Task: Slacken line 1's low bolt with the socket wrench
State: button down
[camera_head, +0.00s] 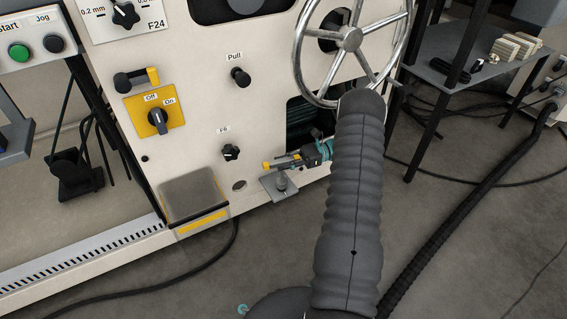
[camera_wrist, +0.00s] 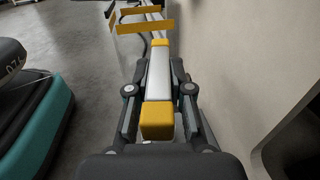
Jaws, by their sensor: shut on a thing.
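My gripper (camera_head: 300,158) is low in front of the cream machine panel, beside the dark opening under the handwheel. In the wrist view my gripper (camera_wrist: 158,98) has its two fingers shut on the socket wrench (camera_wrist: 158,75), a pale bar with yellow-orange ends. In the head view the yellow end of the wrench (camera_head: 267,165) points left, above a small grey bracket plate (camera_head: 270,194). A dark round piece (camera_head: 282,183) stands on that plate; I cannot tell whether it is the low bolt. Whether the wrench touches it is unclear.
A pedal with a yellow edge (camera_head: 201,222) sits left of the bracket. The handwheel (camera_head: 349,39) is above my arm. The off/on switch (camera_head: 157,120) and black knobs are on the panel. A dark shelf table (camera_head: 450,72) stands at right. A cable crosses the floor.

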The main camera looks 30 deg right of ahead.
jog(key=shift+r+p, duration=1.65)
jog(key=shift+r, duration=0.9)
jog(key=shift+a, duration=0.15)
dwell(1.1)
